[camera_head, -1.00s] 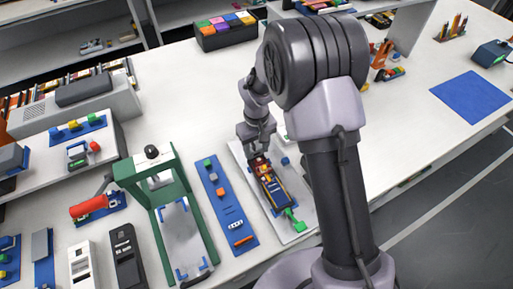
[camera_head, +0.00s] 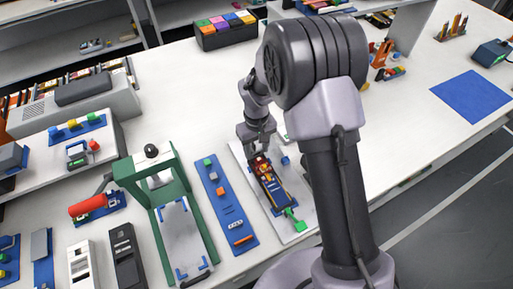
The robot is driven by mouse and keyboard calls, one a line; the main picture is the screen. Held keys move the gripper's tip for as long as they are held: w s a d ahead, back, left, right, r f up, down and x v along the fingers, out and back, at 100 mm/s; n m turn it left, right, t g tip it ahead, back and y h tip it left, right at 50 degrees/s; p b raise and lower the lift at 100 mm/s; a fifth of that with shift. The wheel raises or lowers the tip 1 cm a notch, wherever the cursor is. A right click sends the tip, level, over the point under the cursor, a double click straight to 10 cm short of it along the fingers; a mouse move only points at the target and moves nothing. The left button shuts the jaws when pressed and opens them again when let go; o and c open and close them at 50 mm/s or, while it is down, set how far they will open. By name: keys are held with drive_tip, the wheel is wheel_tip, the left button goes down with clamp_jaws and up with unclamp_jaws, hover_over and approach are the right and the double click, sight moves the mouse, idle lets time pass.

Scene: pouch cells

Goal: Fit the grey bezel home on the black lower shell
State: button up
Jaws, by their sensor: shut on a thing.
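My gripper (camera_head: 257,149) points down over the far end of the assembly on the white tray. It is shut on a small part at that end, mostly hidden by the fingers and too small to identify. The black lower shell (camera_head: 276,198) appears to be the dark, long body lying in a blue holder with a green clamp (camera_head: 294,222) at its near end. Red, yellow and orange parts show inside its far end. I cannot pick out the grey bezel for certain; a dark grey panel with cut-outs (camera_head: 126,257) lies at the front left.
The white tray (camera_head: 302,229) also carries a small blue block (camera_head: 286,160). A white panel (camera_head: 82,266) lies front left.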

drive_tip(key=shift+f+b, duration=0.75)
drive_tip(key=shift+f, duration=0.35)
drive_tip(key=o, duration=1.4)
drive_tip(key=shift+c, duration=0.2)
wheel_tip(320, 180, up, 18)
drive_tip(key=p, duration=0.6)
drive_tip(key=shift+f, duration=0.2)
